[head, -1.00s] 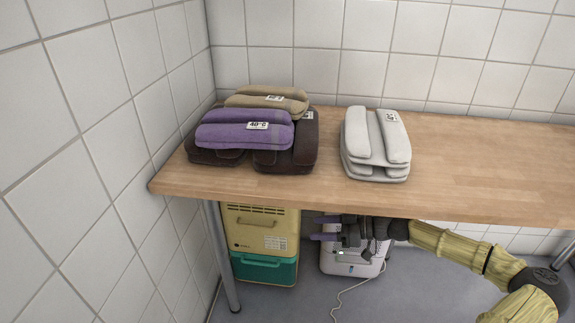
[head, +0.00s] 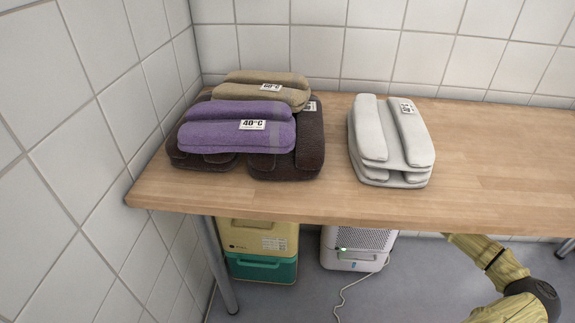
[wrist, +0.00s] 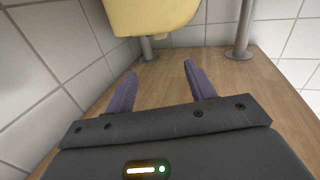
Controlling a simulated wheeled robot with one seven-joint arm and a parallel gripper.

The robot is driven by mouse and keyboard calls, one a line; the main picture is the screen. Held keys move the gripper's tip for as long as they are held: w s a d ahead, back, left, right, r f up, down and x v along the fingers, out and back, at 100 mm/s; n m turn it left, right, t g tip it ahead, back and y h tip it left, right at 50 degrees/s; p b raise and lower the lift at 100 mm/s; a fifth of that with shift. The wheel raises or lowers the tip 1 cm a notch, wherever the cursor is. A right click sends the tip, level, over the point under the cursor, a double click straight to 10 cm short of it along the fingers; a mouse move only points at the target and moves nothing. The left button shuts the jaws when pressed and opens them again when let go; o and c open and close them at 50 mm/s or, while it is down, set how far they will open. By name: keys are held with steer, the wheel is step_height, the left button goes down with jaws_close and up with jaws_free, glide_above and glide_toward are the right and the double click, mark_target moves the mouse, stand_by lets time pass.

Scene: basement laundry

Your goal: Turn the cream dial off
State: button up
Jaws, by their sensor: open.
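No dial can be made out in either view. Under the table, a yellow box on a green base (head: 258,237) stands at the left, and a white appliance (head: 358,246) with a small green light stands to its right. In the wrist view, my gripper (wrist: 160,72) is open and empty, its two purple fingers apart. Beyond the fingers, a rounded yellow body (wrist: 150,14) shows at the top, clear of them. In the head view, my gripper is hidden behind the table, and only part of my arm shows at lower right.
The wooden table (head: 300,205) bears a purple, tan and brown stack of textiles (head: 235,138) and a white stack (head: 390,145). A metal leg (head: 220,262) stands at the left, near the tiled wall (head: 70,150). A white cord (head: 352,286) lies on the floor.

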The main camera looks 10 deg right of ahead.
steer(key=b+x, duration=0.2)
steer(key=x, duration=0.6)
steer(key=b+x, duration=0.3)
steer(key=x, duration=0.5)
steer(key=shift+w+a+f+b, duration=0.1)
steer(key=shift+a+f+b, duration=0.1)
steer(key=shift+a+b, duration=0.15)
steer(key=shift+w+a+r, duration=0.1)
steer(key=shift+w+a, duration=0.15)
steer(key=shift+w, duration=0.05)
steer(key=c, duration=1)
